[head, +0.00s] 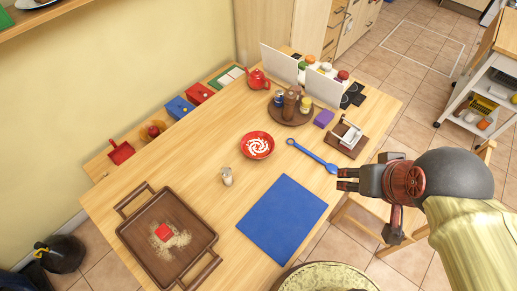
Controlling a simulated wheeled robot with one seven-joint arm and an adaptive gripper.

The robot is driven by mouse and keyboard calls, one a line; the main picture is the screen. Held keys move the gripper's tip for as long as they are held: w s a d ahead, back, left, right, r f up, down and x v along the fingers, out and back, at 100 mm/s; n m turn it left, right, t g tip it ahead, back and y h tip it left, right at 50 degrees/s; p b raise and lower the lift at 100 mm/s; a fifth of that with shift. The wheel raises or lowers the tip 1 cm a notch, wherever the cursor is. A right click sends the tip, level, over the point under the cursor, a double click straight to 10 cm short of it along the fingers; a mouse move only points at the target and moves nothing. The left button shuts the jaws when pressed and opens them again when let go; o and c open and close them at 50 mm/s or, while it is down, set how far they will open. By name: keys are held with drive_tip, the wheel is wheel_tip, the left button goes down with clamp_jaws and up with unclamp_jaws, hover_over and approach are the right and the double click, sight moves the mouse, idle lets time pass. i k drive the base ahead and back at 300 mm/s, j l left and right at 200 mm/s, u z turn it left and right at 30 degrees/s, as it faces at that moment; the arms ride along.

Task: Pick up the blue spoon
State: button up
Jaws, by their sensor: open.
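The blue spoon (312,155) lies on the wooden table, its ring-shaped handle end toward the upper left and its bowl toward the lower right. My gripper (340,179) is just to the right of and below the spoon's bowl, near the table's right edge, with its fingers pointing left. Its jaws are open and nothing shows between them. In this view I cannot tell how high the gripper is above the table or whether it touches the spoon.
A red bowl (257,145) with a white swirl is left of the spoon. A blue mat (282,220) lies below it. A brown tray (128,231) is at the lower left.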

sight(332, 168)
drive_tip(key=i+l, duration=0.3)
drive_tip(key=i+l+u, duration=0.1)
drive_tip(key=i+l, duration=0.15)
drive_tip(key=l, duration=0.25)
drive_tip(key=i+l, duration=0.3)
drive_tip(key=l+u, duration=0.05)
drive_tip(key=l, duration=0.05)
